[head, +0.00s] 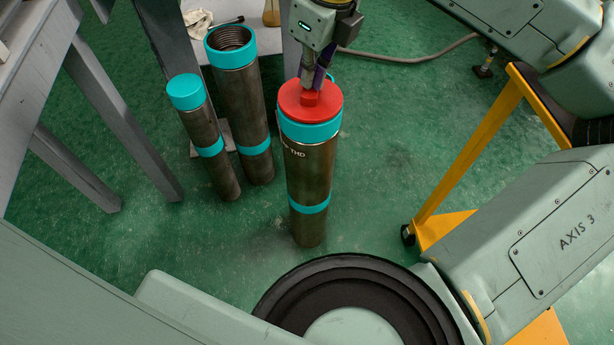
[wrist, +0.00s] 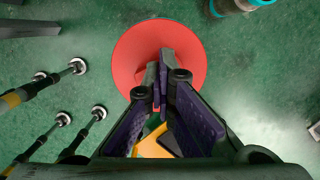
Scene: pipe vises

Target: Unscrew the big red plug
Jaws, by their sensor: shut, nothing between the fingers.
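The big red plug (head: 331,103) is a round disc with a small raised square knob (head: 309,99) on top. It sits in the turquoise-collared top of an upright brown pipe (head: 310,175). In the wrist view the red plug (wrist: 130,55) shows as a disc behind the fingers. My gripper (head: 312,84) points down right at the knob, at the far side of it in the head view. Its fingertips (wrist: 163,75) are together, with nothing between them. The fingers hide much of the knob in the wrist view, so I cannot tell whether they touch it.
Two more upright pipes stand to the left, one with a turquoise cap (head: 186,91) and one open and threaded (head: 232,45). A grey table (head: 38,70) is at left. A yellow wheeled frame (head: 470,160) is at right. Green floor is clear between.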

